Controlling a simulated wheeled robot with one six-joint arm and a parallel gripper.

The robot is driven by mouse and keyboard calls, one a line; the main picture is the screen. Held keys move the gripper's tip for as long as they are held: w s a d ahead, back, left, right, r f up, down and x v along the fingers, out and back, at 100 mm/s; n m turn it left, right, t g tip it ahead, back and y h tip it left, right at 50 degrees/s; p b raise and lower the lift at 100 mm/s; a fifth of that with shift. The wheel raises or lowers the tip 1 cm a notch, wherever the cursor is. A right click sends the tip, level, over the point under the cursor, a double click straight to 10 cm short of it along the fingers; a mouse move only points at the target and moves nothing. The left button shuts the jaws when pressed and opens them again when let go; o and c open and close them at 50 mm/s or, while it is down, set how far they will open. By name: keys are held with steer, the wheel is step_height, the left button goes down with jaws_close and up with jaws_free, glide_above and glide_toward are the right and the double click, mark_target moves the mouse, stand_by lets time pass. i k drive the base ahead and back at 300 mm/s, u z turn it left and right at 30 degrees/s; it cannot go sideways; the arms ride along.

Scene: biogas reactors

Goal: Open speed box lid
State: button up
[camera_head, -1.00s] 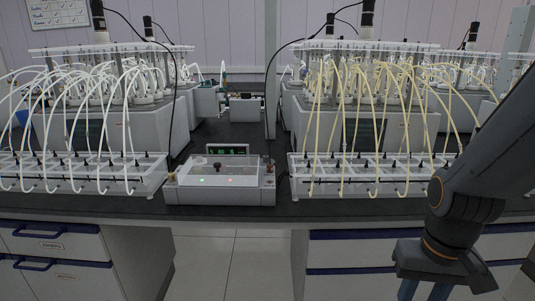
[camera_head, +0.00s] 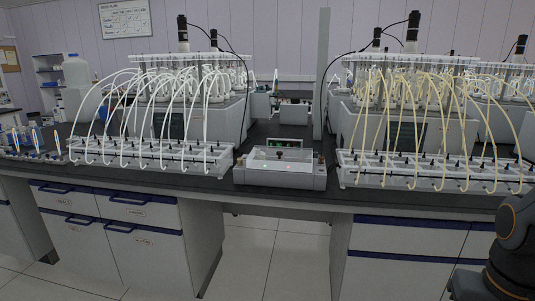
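The speed box (camera_head: 280,178) is a low grey-white box at the front of the black bench, between two tube racks. Its clear lid (camera_head: 281,156) looks shut, with a small dark knob on top. Small red and green lights show on its front part and a green display stands at its back. My arm enters at the lower right, well apart from the box. Only a dark part of it shows at the picture's edge. My gripper's fingertips are outside the picture.
A rack with white tubes (camera_head: 150,154) stands left of the box and a rack with yellow tubes (camera_head: 435,172) stands right. Reactors with tall black-topped motors rise behind both. Drawers (camera_head: 110,215) line the bench front, with an open knee space below the box.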

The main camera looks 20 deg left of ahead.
mark_target(252, 163)
steer(key=u, duration=1.05)
